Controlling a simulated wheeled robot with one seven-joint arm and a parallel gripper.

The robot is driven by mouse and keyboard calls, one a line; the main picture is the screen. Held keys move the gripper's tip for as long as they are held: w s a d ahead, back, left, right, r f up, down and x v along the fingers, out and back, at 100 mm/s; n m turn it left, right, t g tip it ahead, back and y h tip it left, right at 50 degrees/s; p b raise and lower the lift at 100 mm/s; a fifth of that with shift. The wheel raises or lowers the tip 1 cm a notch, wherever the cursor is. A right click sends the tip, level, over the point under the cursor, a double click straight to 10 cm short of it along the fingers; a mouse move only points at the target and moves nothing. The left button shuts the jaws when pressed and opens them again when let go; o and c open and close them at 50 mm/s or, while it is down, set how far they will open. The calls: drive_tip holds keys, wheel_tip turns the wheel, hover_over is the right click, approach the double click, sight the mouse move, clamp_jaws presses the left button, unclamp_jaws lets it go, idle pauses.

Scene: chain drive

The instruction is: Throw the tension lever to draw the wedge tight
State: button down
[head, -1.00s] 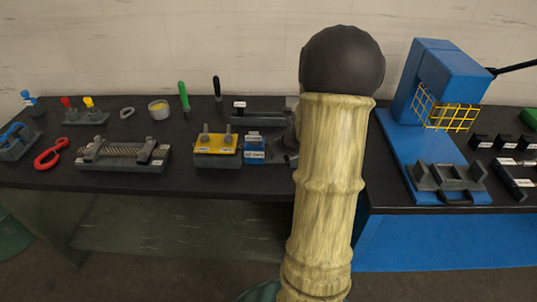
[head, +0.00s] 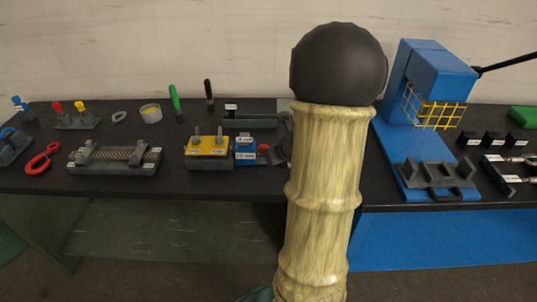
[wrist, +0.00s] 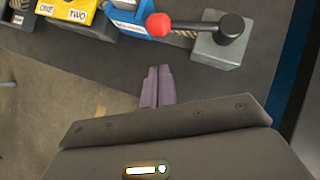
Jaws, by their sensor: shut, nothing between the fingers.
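The tension lever shows in the wrist view as a red knob (wrist: 158,24) on a dark rod, joined to a black pivot (wrist: 232,25) on a grey block (wrist: 218,48). The rod points left, with the knob against or just over the blue block (wrist: 140,20). The red knob also shows in the head view (head: 263,148), right of the blue block. I cannot make out the wedge clearly. My gripper (wrist: 158,72) has its fingers together and empty, below the knob in the wrist view and apart from it. My arm hides it in the head view.
Left of the blue block stands a yellow-topped block (head: 207,146) with two pins. A grey fixture with a threaded rod (head: 115,156) and red pliers-like tool (head: 43,158) lie farther left. A blue machine with a yellow guard (head: 437,110) stands right.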

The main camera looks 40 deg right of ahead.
drive_tip(key=p+v, duration=0.2)
drive_tip(key=v, duration=0.6)
drive_tip(key=shift+w+a+r+p, duration=0.15)
drive_tip(key=shift+a+r+p, duration=0.1)
drive_tip(key=shift+p, duration=0.1)
drive_tip(key=shift+w+a, duration=0.1)
